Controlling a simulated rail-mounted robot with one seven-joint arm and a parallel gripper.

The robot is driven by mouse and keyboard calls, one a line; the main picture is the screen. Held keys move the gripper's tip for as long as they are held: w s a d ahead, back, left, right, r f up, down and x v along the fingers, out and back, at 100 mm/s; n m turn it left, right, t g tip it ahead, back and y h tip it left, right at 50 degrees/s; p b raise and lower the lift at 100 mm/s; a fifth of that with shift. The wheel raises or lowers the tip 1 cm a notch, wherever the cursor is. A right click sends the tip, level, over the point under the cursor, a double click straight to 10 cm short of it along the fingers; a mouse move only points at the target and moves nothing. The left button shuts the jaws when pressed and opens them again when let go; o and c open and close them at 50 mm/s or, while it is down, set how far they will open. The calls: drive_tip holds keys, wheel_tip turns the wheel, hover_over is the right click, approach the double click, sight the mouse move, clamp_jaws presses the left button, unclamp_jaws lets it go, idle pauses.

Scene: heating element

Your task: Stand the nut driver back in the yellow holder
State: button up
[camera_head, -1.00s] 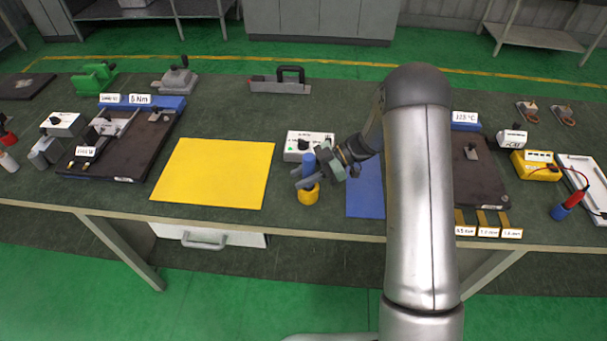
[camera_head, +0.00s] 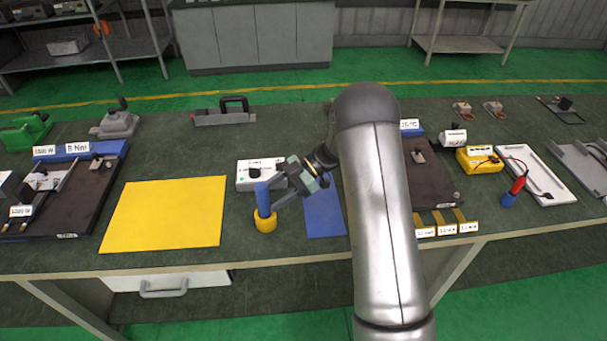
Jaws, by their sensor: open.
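The nut driver, with a blue handle (camera_head: 262,199), stands upright in the yellow holder (camera_head: 265,222) on the bench. Its lower part is hidden inside the holder. My gripper (camera_head: 274,194) is open, just to the right of the blue handle, with its fingers pointing left toward it. I cannot tell whether a finger still touches the handle.
A white box with a black knob (camera_head: 246,183) stands close behind the holder. A yellow mat (camera_head: 165,213) lies to the left and a blue mat (camera_head: 323,214) to the right. A dark fixture plate (camera_head: 72,207) is farther left.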

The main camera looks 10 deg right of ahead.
drive_tip(key=b+v, duration=0.2)
drive_tip(key=v, duration=1)
drive_tip(key=w+a+r+m+t, duration=0.3)
drive_tip(key=w+a+r+t, duration=0.1)
drive_tip(key=w+r+t, duration=0.5)
drive_tip(key=d+r+m+t+h, duration=0.6)
drive_tip(key=r+m+t+h, duration=0.1)
drive_tip(key=m+t+h, duration=0.15)
drive_tip(key=s+d+f+m+g+h, duration=0.1)
drive_tip(key=s+d+m+h, duration=0.15)
drive_tip(key=s, duration=0.25)
drive_tip(key=s+d+f+m+g+h, duration=0.1)
drive_tip(key=s+m+h, duration=0.2)
drive_tip(key=s, duration=0.2)
drive_tip(key=s+a+f+m+g, duration=0.1)
drive_tip(key=s+a+f+g, duration=0.1)
drive_tip(key=s, duration=0.8)
drive_tip(key=s+a+f+m+g, duration=0.2)
drive_tip(key=s+f+g, duration=0.2)
drive_tip(key=s, duration=0.6)
drive_tip(key=s+a+f+m+g+y, duration=0.1)
drive_tip(key=s+a+f+g, duration=0.1)
drive_tip(key=s, duration=0.8)
drive_tip(key=f+g, duration=0.1)
drive_tip(key=g, duration=0.1)
drive_tip(key=shift+f+g, duration=0.3)
drive_tip(key=shift+g, duration=0.05)
